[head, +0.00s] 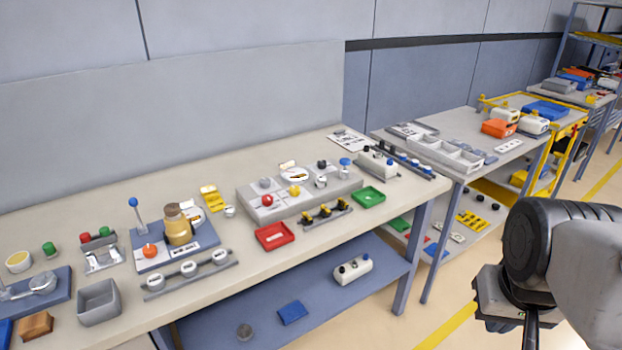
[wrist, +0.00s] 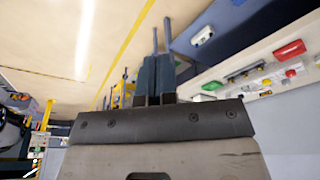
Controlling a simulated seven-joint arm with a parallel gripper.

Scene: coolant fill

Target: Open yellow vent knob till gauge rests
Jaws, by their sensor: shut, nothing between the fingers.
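The yellow knob (head: 295,190) sits on top of a grey panel block (head: 250,206) on the near bench, beside a red knob (head: 267,200). A round white gauge (head: 295,173) stands just behind it; its reading is too small to tell. My gripper (wrist: 158,62) is shut and empty, its fingers together in the wrist view. In the head view my wrist is at the lower right, over the floor and well away from the panel, and the fingertips are out of frame. The panel shows small at the right of the wrist view.
A red tray (head: 275,236), a green tray (head: 368,196) and a rack of black-and-yellow parts (head: 326,213) line the panel's front. A blue-capped part (head: 345,162) stands at its back right. A pump stand (head: 178,227) is to the left. The aisle floor (head: 420,300) is clear.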

